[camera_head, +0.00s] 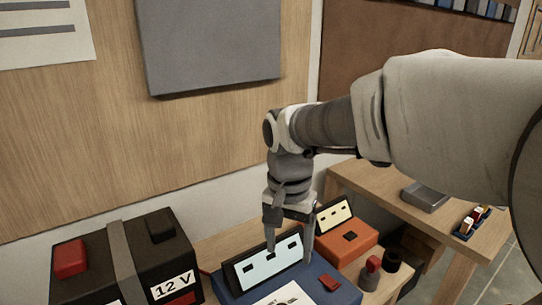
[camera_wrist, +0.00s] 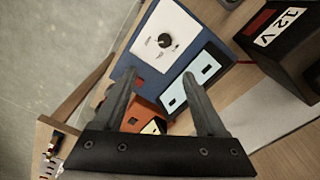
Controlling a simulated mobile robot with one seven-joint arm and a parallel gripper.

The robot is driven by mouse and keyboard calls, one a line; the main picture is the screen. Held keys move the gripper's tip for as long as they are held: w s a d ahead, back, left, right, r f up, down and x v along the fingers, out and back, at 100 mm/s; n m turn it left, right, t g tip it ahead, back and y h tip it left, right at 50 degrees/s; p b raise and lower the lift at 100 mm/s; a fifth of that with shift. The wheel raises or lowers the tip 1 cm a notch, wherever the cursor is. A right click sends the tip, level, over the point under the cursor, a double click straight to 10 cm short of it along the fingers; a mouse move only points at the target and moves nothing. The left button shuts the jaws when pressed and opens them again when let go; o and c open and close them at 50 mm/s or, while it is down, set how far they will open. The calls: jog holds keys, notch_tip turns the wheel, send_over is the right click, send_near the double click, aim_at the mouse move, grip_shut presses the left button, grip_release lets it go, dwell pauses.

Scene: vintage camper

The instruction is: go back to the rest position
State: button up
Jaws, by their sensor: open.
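My gripper (camera_head: 289,254) is open and points down above a blue device (camera_head: 318,270) with a pale screen (camera_head: 262,266) and a red button (camera_head: 330,284). Nothing shows between the fingers. In the wrist view, my gripper (camera_wrist: 158,76) has its two fingers spread, with the blue device beyond them. The device's white panel with a black knob (camera_wrist: 164,40) shows there. The fingertips overlap the device in the picture; I cannot tell whether they touch it.
A black 12 V battery (camera_head: 135,262) stands at left. An orange device (camera_head: 346,246) stands right of the blue one. Red (camera_head: 370,272) and black (camera_head: 392,261) small items stand at the front right. A wooden table (camera_head: 380,192) at right holds a grey box (camera_head: 425,196). A wooden wall (camera_head: 90,150) is behind.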

jog(key=s+d+r+n+t+p, duration=0.3)
jog(key=s+d+r+n+t, duration=0.2)
jog(key=s+d, duration=0.5)
notch_tip(320, 180, up, 2)
jog(key=shift+s+d+p, duration=0.15)
jog(key=shift+s+p, duration=0.25)
jog(key=shift+s, duration=0.8)
jog(key=shift+d, duration=0.1)
jog(key=shift+d, duration=0.25)
dwell(0.3)
